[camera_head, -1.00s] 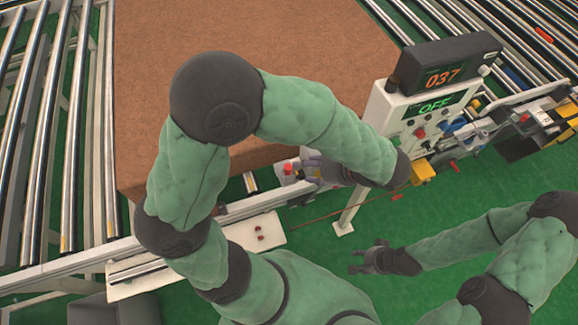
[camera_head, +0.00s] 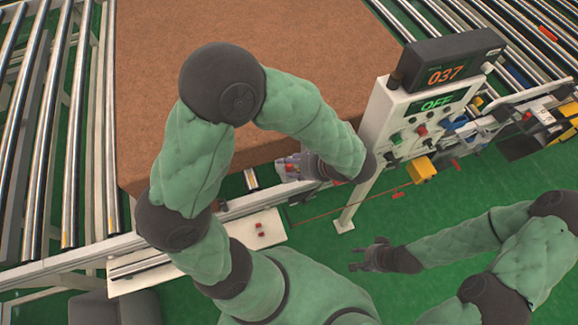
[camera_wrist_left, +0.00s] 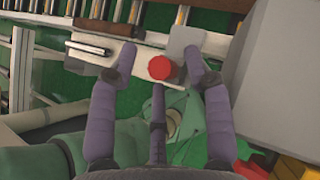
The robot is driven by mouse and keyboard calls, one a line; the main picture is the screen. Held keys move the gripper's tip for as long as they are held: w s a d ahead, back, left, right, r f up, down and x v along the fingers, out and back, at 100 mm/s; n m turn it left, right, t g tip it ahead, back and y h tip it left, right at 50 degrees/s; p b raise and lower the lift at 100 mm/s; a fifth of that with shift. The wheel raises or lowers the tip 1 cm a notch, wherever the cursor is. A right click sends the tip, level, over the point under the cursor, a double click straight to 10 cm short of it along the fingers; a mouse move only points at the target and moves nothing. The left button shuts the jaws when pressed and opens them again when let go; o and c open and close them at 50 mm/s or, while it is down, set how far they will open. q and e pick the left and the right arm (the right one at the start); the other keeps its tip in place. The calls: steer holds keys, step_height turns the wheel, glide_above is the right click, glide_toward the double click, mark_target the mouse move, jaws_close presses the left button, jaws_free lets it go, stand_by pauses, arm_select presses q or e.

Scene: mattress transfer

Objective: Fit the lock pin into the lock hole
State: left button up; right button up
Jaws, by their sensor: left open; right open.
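A red round knob (camera_wrist_left: 159,68), which may be the lock pin's head, shows in the left wrist view on a pale bracket, between the fingers of my left gripper (camera_wrist_left: 158,72). The fingers are spread and appear apart from it. In the head view my left gripper (camera_head: 297,166) is at the rail beside the brown mattress, and its hand mostly covers the red part there. I cannot make out the lock hole. My right gripper (camera_head: 360,256) is open and empty over the green floor.
The brown mattress (camera_head: 230,30) lies on the roller conveyor (camera_head: 30,130). A control box (camera_head: 408,125) on a post (camera_head: 352,205), with displays reading 037 and OFF, stands right of my left gripper. A white plate (camera_head: 245,238) with small red parts lies along the front rail.

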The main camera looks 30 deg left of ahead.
arm_select(q)
steer(key=shift+d, duration=0.1)
jaws_close()
steer(key=shift+r, duration=0.1)
